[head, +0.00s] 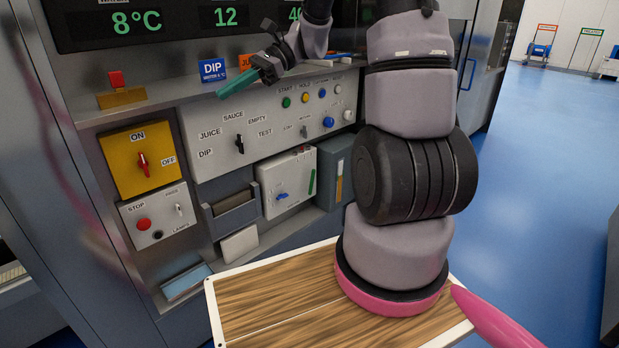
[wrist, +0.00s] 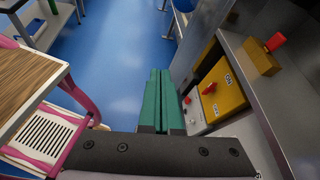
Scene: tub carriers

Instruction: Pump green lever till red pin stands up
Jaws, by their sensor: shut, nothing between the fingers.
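My gripper (head: 222,94) is raised in front of the control panel in the head view, its teal fingers pointing left. In the wrist view the fingers (wrist: 160,72) lie together, shut and empty, above the blue floor. A narrow green strip (head: 312,182) is on the right side of a white box (head: 288,182) low on the panel. I cannot tell whether it is the lever. My gripper is above it and apart from it. A small red piece (head: 116,79) sits on a brass block on the left ledge. No clear red pin shows.
A yellow ON/OFF switch plate (head: 138,160) and a STOP plate (head: 158,216) are at the left of the panel. A grey panel with knobs (head: 225,125) fills the middle. My wooden-topped base (head: 270,295) stands close before it. Blue floor (head: 545,150) is open at right.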

